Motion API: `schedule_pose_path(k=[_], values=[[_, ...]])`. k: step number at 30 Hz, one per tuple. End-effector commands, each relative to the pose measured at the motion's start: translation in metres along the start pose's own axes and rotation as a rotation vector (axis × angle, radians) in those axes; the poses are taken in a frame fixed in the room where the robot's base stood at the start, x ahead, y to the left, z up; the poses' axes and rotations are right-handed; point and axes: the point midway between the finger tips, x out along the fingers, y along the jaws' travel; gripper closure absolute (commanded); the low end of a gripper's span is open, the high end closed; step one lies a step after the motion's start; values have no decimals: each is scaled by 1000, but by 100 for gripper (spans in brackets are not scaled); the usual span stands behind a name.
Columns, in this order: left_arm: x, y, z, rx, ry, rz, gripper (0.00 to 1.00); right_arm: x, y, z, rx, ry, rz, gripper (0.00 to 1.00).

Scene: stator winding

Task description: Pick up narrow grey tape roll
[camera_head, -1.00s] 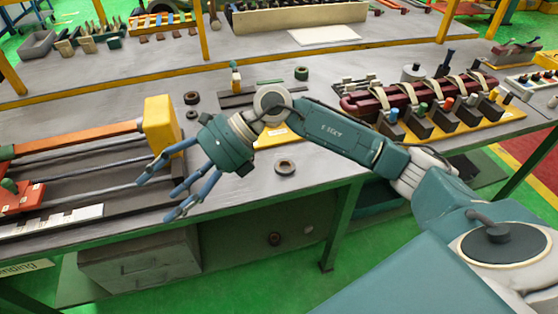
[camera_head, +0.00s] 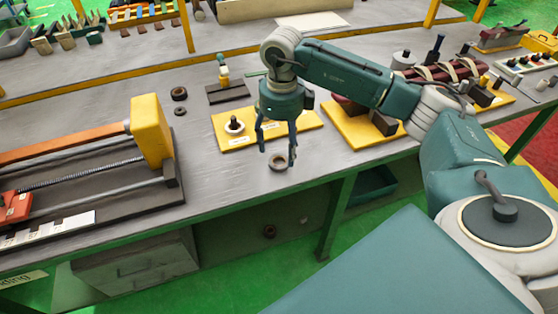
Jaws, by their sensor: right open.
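A small grey-brown ring (camera_head: 278,167), which looks like the narrow grey tape roll, lies flat near the front edge of the workbench (camera_head: 225,185). My right gripper (camera_head: 277,155) points down right above it, fingers spread and empty. The fingertips are close to the roll and overlap its far side in the picture. I cannot tell whether they touch it. My left gripper is not in view.
Left stands a clamp with a yellow block (camera_head: 151,130). Two dark rings (camera_head: 179,94) lie behind. A yellow plate with a peg and ring (camera_head: 234,126) is just behind my gripper. A dark red coil fixture (camera_head: 350,107) stands right. The bench front left of the roll is clear.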

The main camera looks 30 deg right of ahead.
Motion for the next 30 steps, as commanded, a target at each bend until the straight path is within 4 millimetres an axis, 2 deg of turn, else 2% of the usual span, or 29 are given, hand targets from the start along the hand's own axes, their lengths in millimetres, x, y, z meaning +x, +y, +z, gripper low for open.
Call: schedule_pose_path(k=[5,9,18,20,25,30], values=[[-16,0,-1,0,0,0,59,22,2,5,0,4,3,32],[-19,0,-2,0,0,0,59,42,2,6,-1,3,3,32],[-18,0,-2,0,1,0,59,49,1,7,-2,-2,1,32],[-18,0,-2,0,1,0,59,49,1,7,-2,-1,1,42],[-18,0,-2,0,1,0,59,49,1,7,-2,-1,1,76],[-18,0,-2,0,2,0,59,49,1,7,-1,-1,1,78]])
